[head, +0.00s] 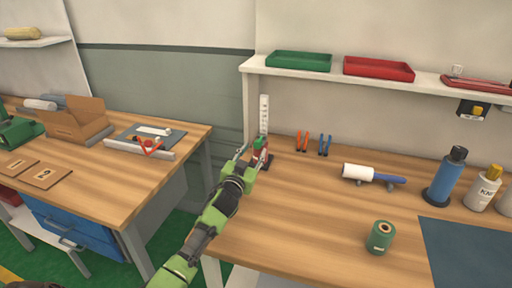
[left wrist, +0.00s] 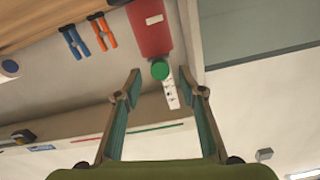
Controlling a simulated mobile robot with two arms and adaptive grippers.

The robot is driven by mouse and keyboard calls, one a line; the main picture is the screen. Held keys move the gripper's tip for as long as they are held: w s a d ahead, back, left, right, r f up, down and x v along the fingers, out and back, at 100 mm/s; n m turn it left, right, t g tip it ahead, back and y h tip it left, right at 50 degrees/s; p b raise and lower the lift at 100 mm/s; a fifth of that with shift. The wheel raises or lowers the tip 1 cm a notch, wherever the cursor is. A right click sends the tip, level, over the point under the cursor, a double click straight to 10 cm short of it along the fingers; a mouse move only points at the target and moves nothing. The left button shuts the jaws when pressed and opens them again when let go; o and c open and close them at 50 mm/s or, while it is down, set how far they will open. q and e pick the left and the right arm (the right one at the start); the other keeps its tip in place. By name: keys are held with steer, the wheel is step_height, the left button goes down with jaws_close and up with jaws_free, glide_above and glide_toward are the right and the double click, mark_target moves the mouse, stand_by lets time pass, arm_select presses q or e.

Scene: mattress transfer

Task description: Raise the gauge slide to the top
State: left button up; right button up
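The gauge is an upright white scale (head: 264,112) with dark marks at the back left of the right bench. In the left wrist view the red body (left wrist: 150,28) has a white label, and a round green knob (left wrist: 160,70) lies beside the white strip (left wrist: 171,96). My left gripper (head: 254,154) is at the slide. In the left wrist view its fingers (left wrist: 159,78) are spread, with the knob between the tips; I see no clear contact. My right gripper is in neither view.
A shelf (head: 400,77) with a green tray (head: 299,61) and a red tray (head: 379,69) runs above. A lint roller (head: 372,174) and a green spool (head: 380,237) are farther right.

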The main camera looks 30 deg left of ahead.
arm_select(q)
steer(key=shift+x, duration=1.65)
jaws_close()
step_height(320, 180, up, 13)
steer(key=p, duration=1)
glide_above(257, 146)
steer(key=shift+s, duration=0.4)
steer(key=shift+c, duration=1)
jaws_free()
steer(key=shift+r, duration=0.1)
steer(key=shift+o, duration=1)
